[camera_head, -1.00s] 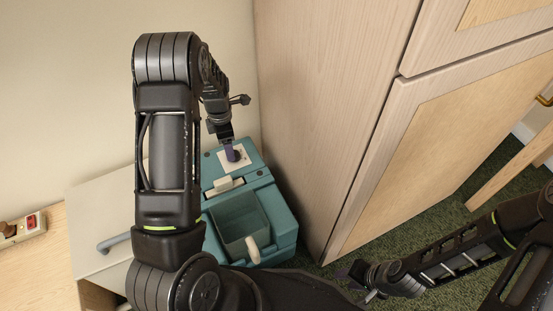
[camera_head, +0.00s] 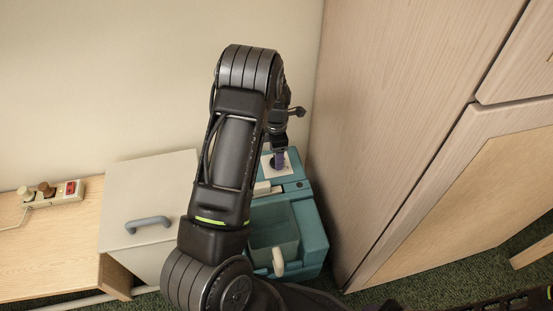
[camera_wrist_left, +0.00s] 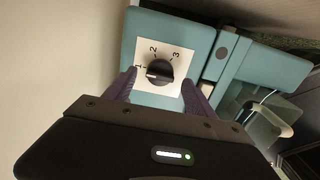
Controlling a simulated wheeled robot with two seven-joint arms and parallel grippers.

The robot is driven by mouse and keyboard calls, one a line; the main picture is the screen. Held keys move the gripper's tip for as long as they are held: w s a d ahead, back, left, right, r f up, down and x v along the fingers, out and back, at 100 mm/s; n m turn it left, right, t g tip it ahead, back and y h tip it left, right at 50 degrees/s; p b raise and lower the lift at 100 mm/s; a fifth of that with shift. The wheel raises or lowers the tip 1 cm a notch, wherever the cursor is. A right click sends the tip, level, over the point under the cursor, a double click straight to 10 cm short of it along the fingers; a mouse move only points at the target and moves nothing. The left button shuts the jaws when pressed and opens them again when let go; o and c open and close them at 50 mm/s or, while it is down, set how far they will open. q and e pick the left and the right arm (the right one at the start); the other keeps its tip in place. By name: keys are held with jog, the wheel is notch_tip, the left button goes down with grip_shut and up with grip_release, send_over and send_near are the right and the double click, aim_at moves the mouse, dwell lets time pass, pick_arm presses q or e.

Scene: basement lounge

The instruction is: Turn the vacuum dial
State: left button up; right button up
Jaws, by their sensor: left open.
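The teal vacuum (camera_head: 311,237) stands on the floor between a pale cabinet and a tall wooden cupboard. The black round dial (camera_wrist_left: 160,70) sits on its white plate (camera_wrist_left: 181,58), marked 1, 2 and 3. The dial's white pointer line points left, towards the 1. My left gripper (camera_wrist_left: 159,92) is open, with a purple finger on either side of the dial; I cannot tell whether they touch it. In the head view the left gripper (camera_head: 279,161) is over the plate and hides most of the dial. My right gripper is out of view.
The tall wooden cupboard (camera_head: 400,130) rises close to the vacuum's right side. The pale cabinet (camera_head: 135,198) with a grey handle stands to the left. A power strip (camera_head: 55,195) lies on a wooden surface at far left. A clear bin (camera_head: 272,232) fronts the vacuum.

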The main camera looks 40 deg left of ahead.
pick_arm(q)
notch_tip(320, 180, down, 2)
jog(key=shift+c, duration=0.3)
jog(key=c, duration=1.3)
